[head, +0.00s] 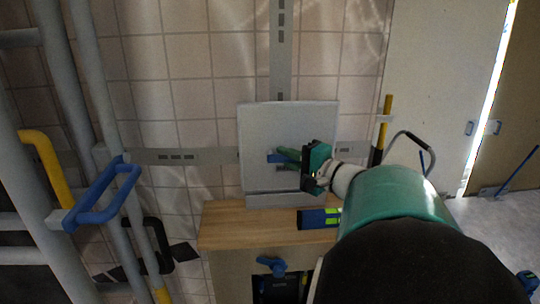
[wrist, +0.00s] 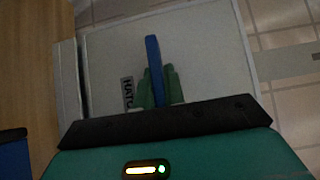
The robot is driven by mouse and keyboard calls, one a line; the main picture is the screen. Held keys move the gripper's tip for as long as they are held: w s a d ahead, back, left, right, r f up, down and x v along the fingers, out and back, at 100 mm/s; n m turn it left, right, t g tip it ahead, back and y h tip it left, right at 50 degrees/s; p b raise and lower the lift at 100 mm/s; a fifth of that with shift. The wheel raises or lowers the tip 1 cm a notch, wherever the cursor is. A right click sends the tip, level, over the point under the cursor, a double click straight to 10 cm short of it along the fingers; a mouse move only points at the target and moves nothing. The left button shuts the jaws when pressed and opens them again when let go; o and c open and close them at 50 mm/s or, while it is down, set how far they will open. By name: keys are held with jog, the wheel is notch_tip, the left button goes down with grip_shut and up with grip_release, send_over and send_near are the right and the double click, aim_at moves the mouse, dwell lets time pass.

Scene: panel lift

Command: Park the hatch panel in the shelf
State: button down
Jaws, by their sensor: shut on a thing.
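The hatch panel (head: 285,122) is a light grey, roughly square plate standing close to upright against the tiled wall. It also fills much of the wrist view (wrist: 215,50), where a partly covered label beginning "HATC" shows. My gripper (head: 287,157) is shut on the panel's blue handle (wrist: 153,50), with a green finger on each side of it. A grey ledge (head: 290,200) runs along the panel's lower edge, on the wooden top; I take it as the shelf. I cannot tell whether the panel rests on it or is just above it.
A wooden-topped cabinet (head: 225,230) stands below, with a blue and green-marked item (head: 318,218) on it. Pipes with a blue handle (head: 100,195) and a yellow one (head: 45,160) stand left. A yellow-and-black post (head: 382,130) stands right.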

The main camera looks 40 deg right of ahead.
jog(key=shift+f, duration=1.65)
dwell(0.9)
dwell(0.4)
jog(key=c, duration=1.5)
grip_release()
jog(key=shift+o, duration=0.5)
jog(key=shift+f, duration=0.1)
jog(key=s+d, duration=0.2)
jog(key=s, duration=1.1)
jog(key=shift+s, duration=0.3)
